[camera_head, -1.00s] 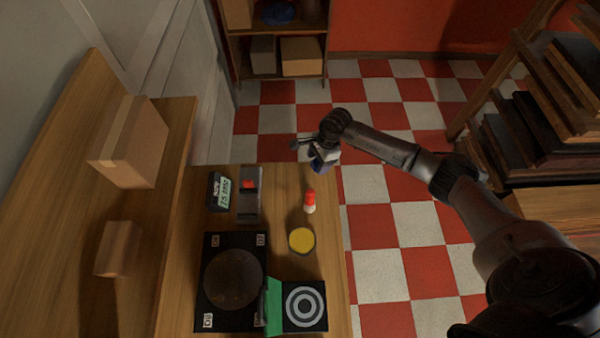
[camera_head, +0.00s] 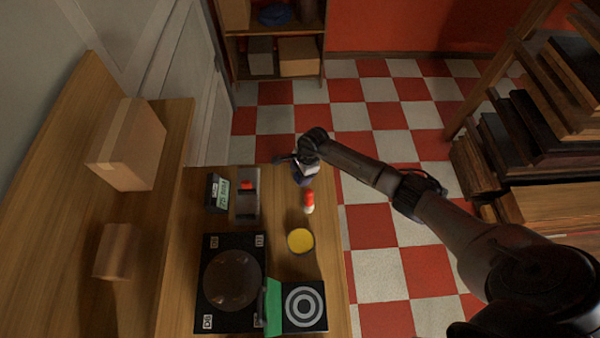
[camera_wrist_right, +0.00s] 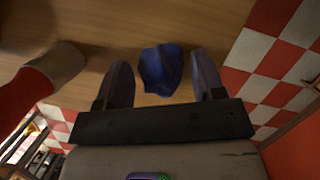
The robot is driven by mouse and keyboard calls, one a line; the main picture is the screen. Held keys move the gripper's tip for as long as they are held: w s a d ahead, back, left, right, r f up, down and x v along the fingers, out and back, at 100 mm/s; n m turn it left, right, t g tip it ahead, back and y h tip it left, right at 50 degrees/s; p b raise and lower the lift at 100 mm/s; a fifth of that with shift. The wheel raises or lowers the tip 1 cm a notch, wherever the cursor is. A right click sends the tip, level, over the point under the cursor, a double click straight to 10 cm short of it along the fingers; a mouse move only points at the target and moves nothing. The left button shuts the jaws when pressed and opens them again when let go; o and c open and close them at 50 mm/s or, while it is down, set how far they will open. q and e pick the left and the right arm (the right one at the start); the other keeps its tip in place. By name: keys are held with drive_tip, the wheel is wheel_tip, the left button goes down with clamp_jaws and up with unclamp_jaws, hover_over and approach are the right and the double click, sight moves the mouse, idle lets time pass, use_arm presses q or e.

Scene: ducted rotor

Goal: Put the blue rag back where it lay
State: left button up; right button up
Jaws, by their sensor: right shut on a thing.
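The blue rag (camera_wrist_right: 155,70) is a small crumpled cloth between the fingers of my right gripper (camera_wrist_right: 162,66) in the right wrist view. My right gripper is shut on it. In the head view my right gripper (camera_head: 301,178) is over the far right part of the wooden table (camera_head: 279,210), just beyond the red and white bottle. The rag shows there only as a small dark blue patch, mostly hidden by the gripper. I cannot tell whether the rag touches the table. My left gripper is not in view.
The red and white bottle (camera_head: 309,202) stands close to the right gripper. A yellow round dish (camera_head: 300,241), a display box (camera_head: 217,194), a grey device (camera_head: 248,208), a black plate (camera_head: 211,319) and a ringed target pad (camera_head: 304,306) occupy the table. The far right corner has bare wood.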

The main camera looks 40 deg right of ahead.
drive_tip(key=shift+f, duration=0.15)
drive_tip(key=o, duration=1)
drive_tip(key=shift+c, duration=0.2)
